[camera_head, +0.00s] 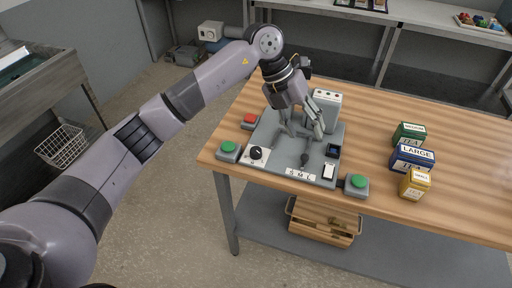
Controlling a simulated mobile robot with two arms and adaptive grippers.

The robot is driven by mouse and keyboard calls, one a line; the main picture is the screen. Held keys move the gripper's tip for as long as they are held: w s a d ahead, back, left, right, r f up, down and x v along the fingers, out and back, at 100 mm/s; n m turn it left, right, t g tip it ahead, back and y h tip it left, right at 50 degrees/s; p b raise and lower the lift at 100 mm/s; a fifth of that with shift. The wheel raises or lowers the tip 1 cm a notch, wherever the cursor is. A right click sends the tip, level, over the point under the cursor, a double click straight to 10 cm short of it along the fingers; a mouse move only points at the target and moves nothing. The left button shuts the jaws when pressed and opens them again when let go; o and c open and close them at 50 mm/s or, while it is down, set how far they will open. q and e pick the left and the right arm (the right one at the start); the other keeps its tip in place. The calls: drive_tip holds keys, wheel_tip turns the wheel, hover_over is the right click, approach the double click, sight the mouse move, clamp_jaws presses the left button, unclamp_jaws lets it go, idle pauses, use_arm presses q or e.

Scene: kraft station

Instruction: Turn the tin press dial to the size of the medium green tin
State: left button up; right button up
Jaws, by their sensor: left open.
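The tin press is a grey plate (272,168) on the wooden table, with a light grey block (326,107) at its back. A small dark dial (304,160) sits near its front, just above a white strip (300,174) lettered S M L. Which letter the dial points at is too small to tell. My left gripper (302,137) is open and empty, above the plate and behind the dial, apart from it. The green tin (408,134) stands at the right, behind a blue tin lettered LARGE (410,159) and a yellow tin (415,184). My right gripper is out of view.
A black knob (257,153) on a white plate sits at the press's left. Green buttons stand at the left (228,151) and right (357,184), and a red button (250,121) behind. A wooden crate (324,222) is on the lower shelf. The table's right side is clear.

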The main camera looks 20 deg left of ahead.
use_arm(q)
drive_tip(key=w+a+r+n+y, duration=0.1)
drive_tip(key=a+r+y, duration=0.15)
drive_tip(key=a, duration=0.35)
drive_tip(key=w+a+r+n+y, duration=0.1)
drive_tip(key=a+y, duration=0.2)
drive_tip(key=a, duration=0.3)
drive_tip(key=p, duration=0.3)
approach(256, 150)
wheel_tip(256, 150, down, 9)
drive_tip(key=shift+f, duration=0.1)
drive_tip(key=shift+c, duration=0.3)
drive_tip(key=c, duration=1.1)
